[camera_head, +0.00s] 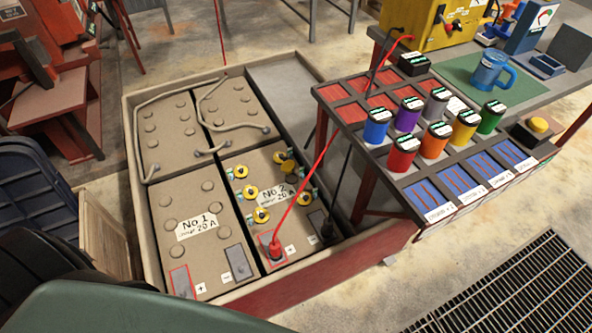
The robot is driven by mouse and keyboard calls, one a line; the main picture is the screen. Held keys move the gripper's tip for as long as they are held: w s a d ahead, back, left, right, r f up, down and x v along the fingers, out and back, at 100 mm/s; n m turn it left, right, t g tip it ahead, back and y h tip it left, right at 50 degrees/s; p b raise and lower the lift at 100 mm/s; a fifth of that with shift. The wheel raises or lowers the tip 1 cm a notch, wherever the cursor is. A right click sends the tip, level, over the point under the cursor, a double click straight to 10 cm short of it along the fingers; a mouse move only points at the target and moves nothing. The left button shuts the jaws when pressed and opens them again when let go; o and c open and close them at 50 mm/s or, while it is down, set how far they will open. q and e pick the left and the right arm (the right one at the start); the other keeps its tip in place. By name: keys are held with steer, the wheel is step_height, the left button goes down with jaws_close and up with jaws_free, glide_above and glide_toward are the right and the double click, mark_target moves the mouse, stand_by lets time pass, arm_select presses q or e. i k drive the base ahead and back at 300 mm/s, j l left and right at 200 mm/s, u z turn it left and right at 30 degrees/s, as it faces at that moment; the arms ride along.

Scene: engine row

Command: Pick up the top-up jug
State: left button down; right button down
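A blue jug (489,71) with a handle on its right side stands upright on the green mat (452,72) of the grey bench at the upper right. It is the only jug-like thing in view, and nothing grips it. Neither of my grippers shows in the head view.
A rack (395,155) with several coloured canisters stands in front of the jug. A yellow box (435,25) is behind and left of it, and a blue gauge (532,28) is behind and right. A crate of batteries (135,200) with cables sits on the floor at the centre left.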

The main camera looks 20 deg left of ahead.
mark_target(491, 64)
steer(key=u, duration=0.3)
steer(key=l+u, duration=0.9)
steer(key=i+l, duration=0.05)
steer(key=l, duration=0.1)
